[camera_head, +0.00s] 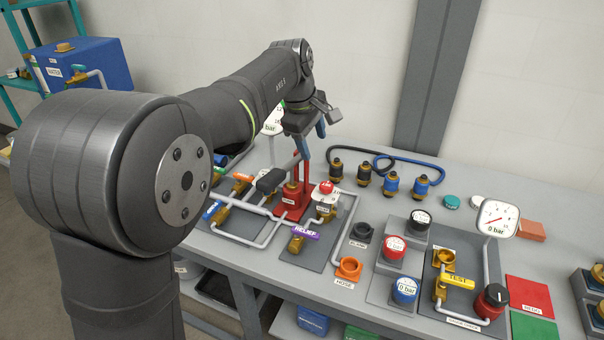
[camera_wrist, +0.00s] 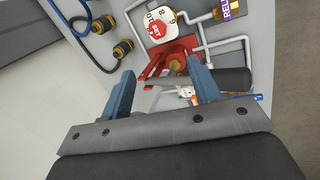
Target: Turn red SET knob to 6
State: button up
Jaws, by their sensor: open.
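The red SET knob (camera_head: 326,187) sits on a white numbered dial (camera_head: 325,199) on the pump skid. My gripper (camera_head: 311,142) is open and empty, above and slightly left of the knob in the head view. In the wrist view its blue fingers (camera_wrist: 162,76) stand apart, with the knob beyond the tips and not between them.
A red hand pump (camera_head: 291,203) with a black handle (camera_head: 271,180) stands close left of the knob. The purple RELIEF valve (camera_head: 304,233) and grey pipes are nearby. Hoses with couplings (camera_head: 364,175) lie behind. A pressure gauge (camera_head: 496,218) reads 0 bar at right.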

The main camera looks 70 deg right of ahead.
jog(key=s+d+m+t, duration=0.1)
jog(key=s+m+t, duration=0.3)
jog(key=s+m, duration=0.3)
send_near(327, 184)
jog(key=x, duration=0.8)
jog(key=shift+f, duration=0.25)
jog(key=shift+c, duration=0.3)
jog(key=c, duration=0.9)
